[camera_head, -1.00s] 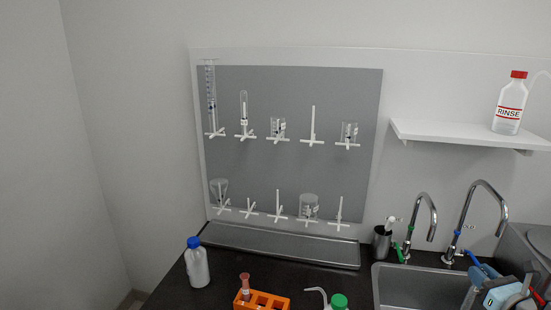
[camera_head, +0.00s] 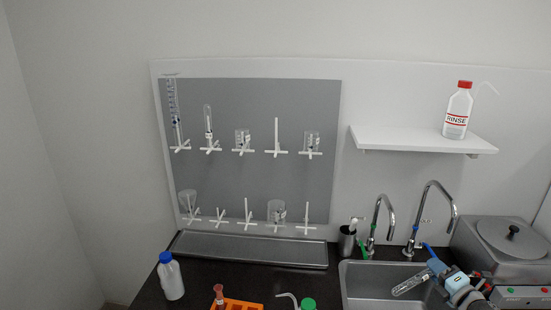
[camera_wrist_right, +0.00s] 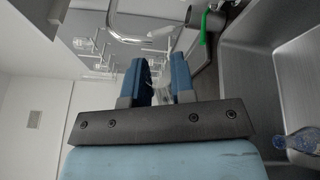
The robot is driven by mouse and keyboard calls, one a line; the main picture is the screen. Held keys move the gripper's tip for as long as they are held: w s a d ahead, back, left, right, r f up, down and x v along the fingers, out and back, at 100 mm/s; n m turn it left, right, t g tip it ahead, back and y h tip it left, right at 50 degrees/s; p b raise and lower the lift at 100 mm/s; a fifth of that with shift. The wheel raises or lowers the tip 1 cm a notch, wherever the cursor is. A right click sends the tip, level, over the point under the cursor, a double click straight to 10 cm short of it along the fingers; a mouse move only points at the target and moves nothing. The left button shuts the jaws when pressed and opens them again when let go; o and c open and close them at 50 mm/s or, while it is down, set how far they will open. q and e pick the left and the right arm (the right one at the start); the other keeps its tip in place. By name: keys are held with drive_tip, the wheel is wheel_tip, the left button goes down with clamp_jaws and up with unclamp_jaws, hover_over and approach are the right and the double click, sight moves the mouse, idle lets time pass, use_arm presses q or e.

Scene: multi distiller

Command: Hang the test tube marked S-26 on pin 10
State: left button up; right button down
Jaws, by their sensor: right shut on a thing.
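My right gripper (camera_head: 433,270) is over the sink at the lower right of the head view, shut on a clear test tube (camera_head: 410,284). The tube points left and slightly down from the fingers; its marking is not readable. In the right wrist view the blue fingers (camera_wrist_right: 160,78) have the tube between them, mostly hidden. A grey pegboard (camera_head: 250,170) on the wall has two rows of white pins. The bottom row's rightmost pin (camera_head: 307,218) is bare. Pin numbers are not readable. Another tube (camera_head: 208,122) hangs in the top row. My left gripper is not in view.
A metal drip tray (camera_head: 250,250) lies below the pegboard. Taps (camera_head: 378,220) stand behind the sink (camera_head: 362,285). A shelf (camera_head: 420,140) holds a RINSE bottle (camera_head: 458,112). A blue-capped bottle (camera_head: 170,278) and an orange rack (camera_head: 240,305) stand on the dark counter.

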drive_tip(key=m, duration=0.1)
drive_tip(key=m+p, duration=0.1)
drive_tip(key=m, duration=0.1)
drive_tip(key=shift+r, duration=0.25)
drive_tip(key=m+p, duration=0.1)
drive_tip(key=m, duration=0.1)
drive_tip(key=shift+r+m+p, duration=0.15)
drive_tip(key=shift+m+p, duration=0.55)
drive_tip(key=shift+m, duration=0.8)
drive_tip(key=shift+f+m+b, duration=0.35)
drive_tip(key=shift+m, duration=0.75)
drive_tip(key=m, duration=0.6)
drive_tip(key=shift+m, duration=0.3)
drive_tip(key=m, duration=0.5)
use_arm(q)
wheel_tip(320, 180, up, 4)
